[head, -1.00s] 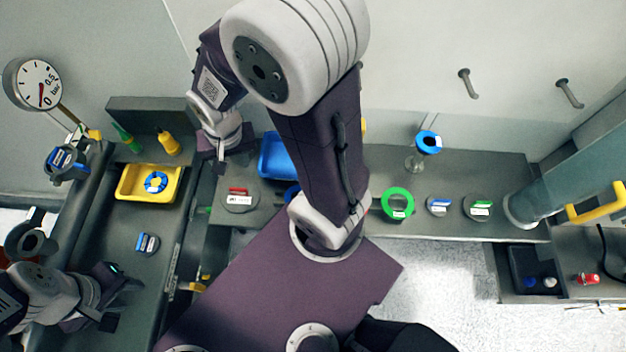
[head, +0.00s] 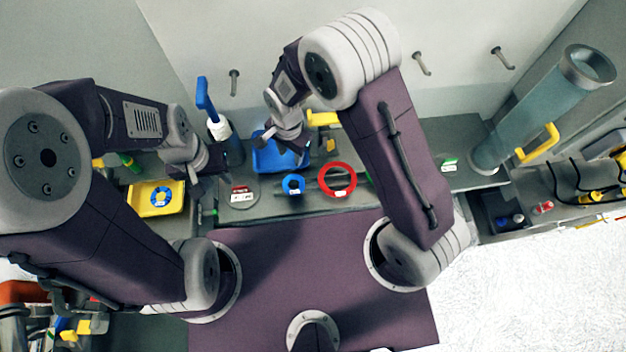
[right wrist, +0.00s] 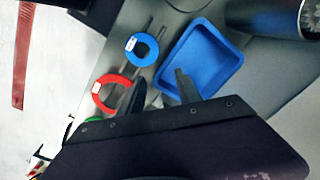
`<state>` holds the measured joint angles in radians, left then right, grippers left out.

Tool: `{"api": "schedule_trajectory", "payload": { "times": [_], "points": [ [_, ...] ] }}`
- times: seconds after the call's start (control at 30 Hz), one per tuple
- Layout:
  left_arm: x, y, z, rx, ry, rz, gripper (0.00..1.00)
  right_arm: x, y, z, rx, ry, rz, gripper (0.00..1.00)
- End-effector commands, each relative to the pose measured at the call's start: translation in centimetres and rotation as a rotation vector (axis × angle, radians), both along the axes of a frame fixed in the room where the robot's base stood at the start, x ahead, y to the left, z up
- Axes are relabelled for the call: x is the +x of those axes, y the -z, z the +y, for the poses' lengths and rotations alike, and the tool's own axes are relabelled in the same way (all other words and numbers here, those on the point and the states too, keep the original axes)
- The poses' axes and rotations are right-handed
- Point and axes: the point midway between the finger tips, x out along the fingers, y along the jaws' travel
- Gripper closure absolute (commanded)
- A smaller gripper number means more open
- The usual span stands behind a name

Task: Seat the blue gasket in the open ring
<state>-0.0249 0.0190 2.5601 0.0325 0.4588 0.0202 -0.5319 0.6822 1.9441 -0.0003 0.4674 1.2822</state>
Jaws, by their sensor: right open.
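A blue ring with a white label (head: 293,184), which looks like a blue gasket, lies on the grey bench; it also shows in the right wrist view (right wrist: 141,50). A red ring (head: 337,180) lies just right of it and also shows in the right wrist view (right wrist: 111,95). A segmented blue ring (head: 160,197) lies in the yellow tray (head: 142,210). I cannot tell which piece is the open ring. My right gripper (head: 290,154) is open and empty by the blue tray; its fingers show in the right wrist view (right wrist: 162,92), apart from the blue ring. My left gripper (head: 205,188) hovers right of the yellow tray; its jaws are unclear.
The blue tray (head: 267,160) stands behind the blue ring and looks empty in the right wrist view (right wrist: 205,62). A grey disc with a red label (head: 240,194) lies to its left. A clear tube (head: 535,110) leans at the right. My right arm hides part of the bench.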

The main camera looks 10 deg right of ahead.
Motion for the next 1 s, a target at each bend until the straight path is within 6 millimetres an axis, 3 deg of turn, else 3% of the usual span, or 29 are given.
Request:
{"api": "schedule_trajectory", "payload": {
  "times": [0.13, 0.37, 0.6, 0.77, 1.0],
  "points": [
    [0.0, -1.3, 0.0, 0.0, 0.0, 0.0, 0.64, -2.1, 0.4, 1.2, -0.024, -0.06, 0.039, 0.6],
    [0.0, -1.7, 0.0, 0.0, 0.0, 0.0, 0.64, -2.6, 0.8, 1.7, -0.027, -0.078, 0.044, 0.6],
    [0.0, -2.8, 0.0, 0.0, 0.0, 0.0, 0.64, -2.6, 4.0, 1.7, -0.027, -0.077, 0.043, 0.6],
    [0.0, -3.0, 0.0, 0.0, 0.0, 0.0, 0.64, -2.6, 4.5, 1.7, -0.027, -0.077, 0.042, 0.6],
    [0.0, -4.9, 0.0, 0.0, 0.0, 0.0, 0.64, -2.7, 8.2, 2.0, -0.028, -0.076, 0.043, 0.6]
  ]
}}
